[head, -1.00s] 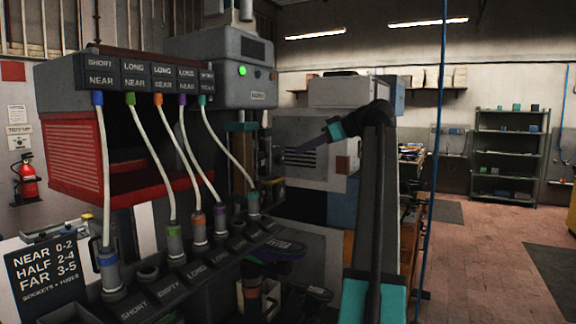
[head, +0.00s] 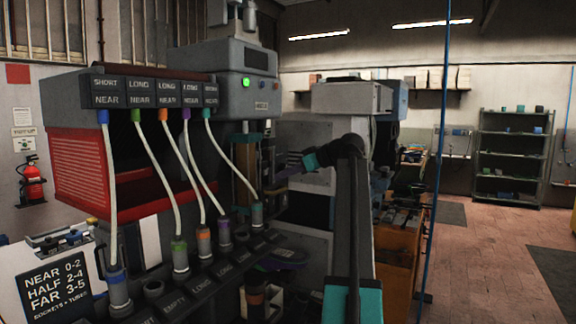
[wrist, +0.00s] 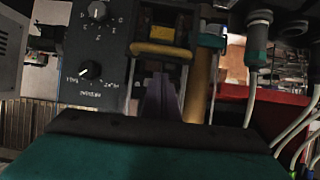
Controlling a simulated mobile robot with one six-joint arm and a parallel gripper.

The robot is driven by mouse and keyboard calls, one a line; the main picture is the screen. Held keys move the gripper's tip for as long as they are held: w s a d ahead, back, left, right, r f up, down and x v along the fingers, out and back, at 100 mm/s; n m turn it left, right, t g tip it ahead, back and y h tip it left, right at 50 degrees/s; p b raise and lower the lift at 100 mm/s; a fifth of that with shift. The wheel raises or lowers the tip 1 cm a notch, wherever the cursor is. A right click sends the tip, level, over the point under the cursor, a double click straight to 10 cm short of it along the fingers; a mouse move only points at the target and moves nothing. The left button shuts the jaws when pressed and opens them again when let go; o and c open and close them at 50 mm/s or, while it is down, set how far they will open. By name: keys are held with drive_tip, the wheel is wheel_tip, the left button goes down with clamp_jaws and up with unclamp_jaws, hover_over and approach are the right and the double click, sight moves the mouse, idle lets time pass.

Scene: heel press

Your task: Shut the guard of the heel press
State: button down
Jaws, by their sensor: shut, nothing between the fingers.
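The heel press (head: 232,78) stands at the left centre in the head view, with a grey head and a lit green lamp. A red slatted cover (head: 85,165) with a red lower rail, which looks like the guard, is at its left; an open dark gap shows beside it. A red part also shows at the right in the wrist view (wrist: 285,105). My gripper (head: 280,176) is shut and empty, pointing left in front of the press column. Its purple fingers (wrist: 160,103) point at a yellow bar and a brass post in the wrist view. I cannot tell whether they touch anything.
Several white tubes (head: 155,160) with coloured ends hang from labelled blocks into a row of sockets (head: 200,285) in front of the press. A control panel with two knobs (wrist: 95,45) is left of the fingers. A blue vertical line (head: 437,170) stands right of my arm. Open floor (head: 485,250) lies right.

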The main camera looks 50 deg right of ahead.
drive_tip(key=shift+s+d+f+p, duration=0.1)
drive_tip(key=shift+s+f+p, duration=0.1)
drive_tip(key=shift+f, duration=0.4)
drive_tip(key=shift+s+f+p, duration=0.1)
drive_tip(key=shift+f+p, duration=0.1)
drive_tip(key=shift+f, duration=0.35)
drive_tip(key=b, duration=0.7)
approach(275, 204)
drive_tip(key=w+a+f, duration=0.2)
drive_tip(key=a+f, duration=0.2)
drive_tip(key=f, duration=0.1)
drive_tip(key=shift+s+f, duration=0.25)
drive_tip(key=shift+f, duration=0.15)
